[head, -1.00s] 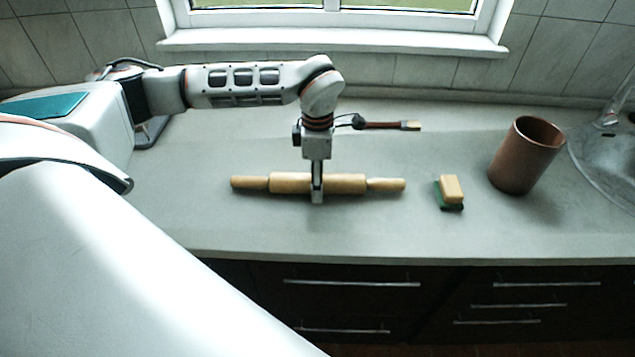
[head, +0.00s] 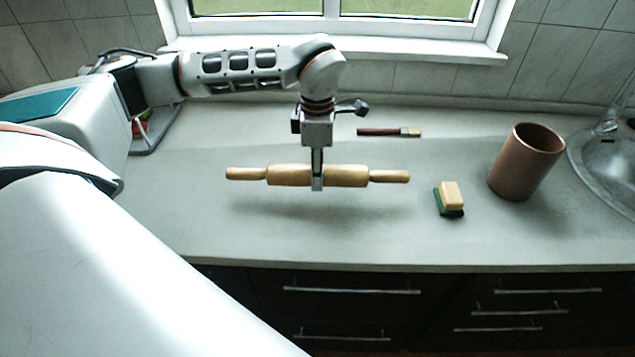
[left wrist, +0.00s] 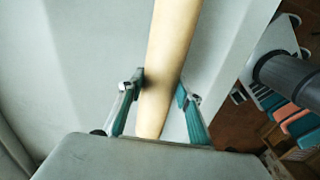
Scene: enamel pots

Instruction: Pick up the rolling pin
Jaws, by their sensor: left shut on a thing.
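The wooden rolling pin (head: 345,176) has a thick barrel and two thin handles. It lies level across the head view, held above the grey counter, with its shadow on the counter below. My left gripper (head: 317,184) comes down from above and is shut on the middle of the barrel. In the left wrist view the pale barrel (left wrist: 172,50) runs between the two fingers of my left gripper (left wrist: 160,90). My right gripper is not in view.
A brush (head: 390,132) lies on the counter (head: 250,235) behind the pin. A sponge-like block (head: 450,198) and a brown cylindrical pot (head: 526,162) stand to the right, near the sink (head: 608,165). A window sill (head: 430,50) is at the back.

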